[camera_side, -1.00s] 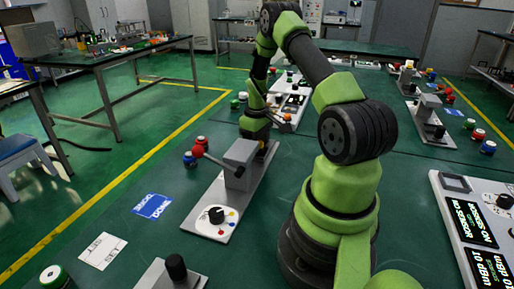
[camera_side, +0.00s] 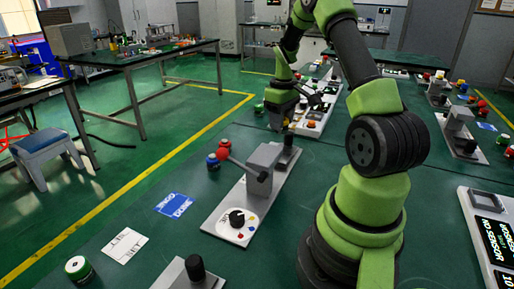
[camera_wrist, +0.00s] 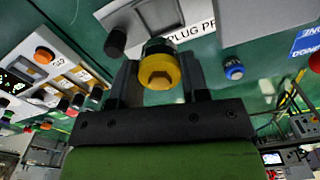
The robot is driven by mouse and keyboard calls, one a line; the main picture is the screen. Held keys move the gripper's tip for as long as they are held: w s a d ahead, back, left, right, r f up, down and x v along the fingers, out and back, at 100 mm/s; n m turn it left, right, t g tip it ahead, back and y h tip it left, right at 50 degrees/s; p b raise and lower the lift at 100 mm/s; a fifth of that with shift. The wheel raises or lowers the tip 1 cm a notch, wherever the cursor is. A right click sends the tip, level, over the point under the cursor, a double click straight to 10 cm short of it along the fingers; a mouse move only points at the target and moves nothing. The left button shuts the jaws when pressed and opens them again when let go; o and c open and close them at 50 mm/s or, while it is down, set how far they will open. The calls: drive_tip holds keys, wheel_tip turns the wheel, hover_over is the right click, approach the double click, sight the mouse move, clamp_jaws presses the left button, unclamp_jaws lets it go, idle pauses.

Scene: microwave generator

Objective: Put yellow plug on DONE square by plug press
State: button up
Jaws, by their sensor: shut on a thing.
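The yellow plug (camera_wrist: 158,71) is between the two fingers of my gripper (camera_wrist: 160,80) in the wrist view, with a dark band at its far end. In the side view my gripper (camera_side: 288,118) is shut and held above the far end of the plug press (camera_side: 262,165); the plug is barely visible there. The blue DONE square (camera_side: 175,204) lies flat on the green table, left of the press. It also shows at the upper right of the wrist view (camera_wrist: 305,41). It looks empty.
Red and blue pegs (camera_side: 213,162) stand beside the press lever. A white labelled card (camera_side: 125,245) and a green-and-white peg (camera_side: 78,268) are at front left. Another black-knobbed device (camera_side: 193,270) is at the front.

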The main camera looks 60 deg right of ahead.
drive_tip(key=shift+r, duration=0.35)
drive_tip(key=shift+w+a, duration=0.1)
drive_tip(key=shift+w, duration=0.05)
drive_tip(key=w+a+n, duration=0.1)
drive_tip(key=w+a, duration=0.4)
drive_tip(key=w, duration=0.1)
drive_tip(key=n, duration=0.4)
hover_over(174, 204)
wheel_tip(174, 204, down, 7)
drive_tip(key=shift+s+a+r, duration=0.1)
drive_tip(key=shift+s, duration=0.05)
drive_tip(key=shift+f, duration=2.3)
drive_tip(key=shift+f, duration=0.1)
